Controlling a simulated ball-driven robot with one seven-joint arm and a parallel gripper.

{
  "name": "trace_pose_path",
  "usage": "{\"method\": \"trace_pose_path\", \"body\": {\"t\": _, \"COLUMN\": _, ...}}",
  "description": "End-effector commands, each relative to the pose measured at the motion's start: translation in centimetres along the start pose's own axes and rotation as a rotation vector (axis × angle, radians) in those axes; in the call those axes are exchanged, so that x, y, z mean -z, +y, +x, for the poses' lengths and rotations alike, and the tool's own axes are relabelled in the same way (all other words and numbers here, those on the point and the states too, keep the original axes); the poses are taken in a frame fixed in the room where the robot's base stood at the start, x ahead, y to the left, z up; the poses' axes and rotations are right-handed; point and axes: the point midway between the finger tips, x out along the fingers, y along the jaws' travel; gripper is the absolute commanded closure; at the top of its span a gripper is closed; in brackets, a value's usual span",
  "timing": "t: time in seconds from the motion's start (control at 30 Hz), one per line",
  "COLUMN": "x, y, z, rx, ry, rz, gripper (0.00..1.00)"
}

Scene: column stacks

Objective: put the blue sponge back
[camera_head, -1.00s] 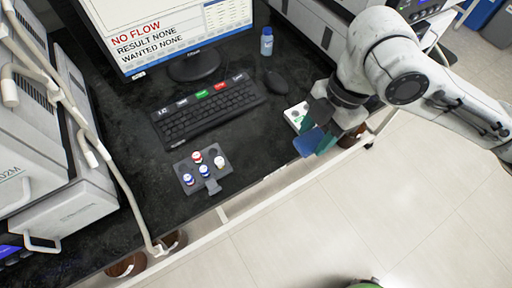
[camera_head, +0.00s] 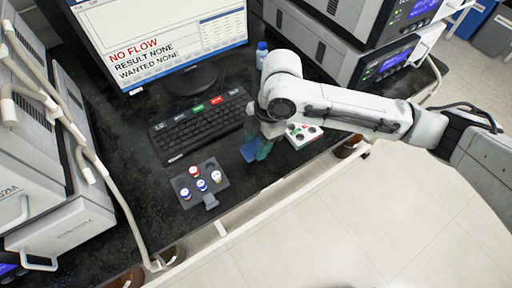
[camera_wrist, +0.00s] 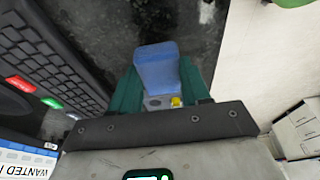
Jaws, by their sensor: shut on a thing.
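The blue sponge (camera_wrist: 157,68) is held between the two green fingers of my gripper (camera_wrist: 158,92) in the wrist view. In the head view the sponge (camera_head: 250,154) shows at the tip of my gripper (camera_head: 257,148), over the black bench between the keyboard and the white tray. Whether the sponge touches the bench cannot be told. My arm hides part of the bench behind the gripper.
A grey rack (camera_head: 203,189) with several capped vials sits left of my gripper. The keyboard (camera_head: 201,124) lies behind it. A white tray (camera_head: 303,134) with coloured spots is to the right. A blue-capped bottle (camera_head: 261,56) stands at the back. Bare bench (camera_head: 240,190) lies near the front edge.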

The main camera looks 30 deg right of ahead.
Motion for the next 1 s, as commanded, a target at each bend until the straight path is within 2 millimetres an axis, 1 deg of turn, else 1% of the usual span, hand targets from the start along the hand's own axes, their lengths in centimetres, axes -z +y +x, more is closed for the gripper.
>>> {"method": "trace_pose_path", "body": {"t": 0.03, "x": 0.1, "y": 0.2, "z": 0.5, "rx": 0.002, "ry": -0.001, "rz": -0.001, "gripper": 0.78}}
{"method": "trace_pose_path", "body": {"t": 0.23, "x": -0.7, "y": 0.2, "z": 3.0, "rx": 0.001, "ry": 0.000, "rz": 0.002, "gripper": 0.78}}
{"method": "trace_pose_path", "body": {"t": 0.63, "x": -0.9, "y": 0.2, "z": 3.6, "rx": 0.000, "ry": 0.000, "rz": 0.000, "gripper": 0.78}}
{"method": "trace_pose_path", "body": {"t": 0.67, "x": -0.9, "y": 0.2, "z": 3.6, "rx": 0.000, "ry": 0.000, "rz": 0.000, "gripper": 0.52}}
{"method": "trace_pose_path", "body": {"t": 0.9, "x": -0.8, "y": 0.2, "z": 3.5, "rx": 0.000, "ry": 0.000, "rz": 0.000, "gripper": 0.29}}
{"method": "trace_pose_path", "body": {"t": 1.0, "x": -0.8, "y": 0.2, "z": 3.5, "rx": 0.000, "ry": 0.000, "rz": 0.000, "gripper": 0.28}}
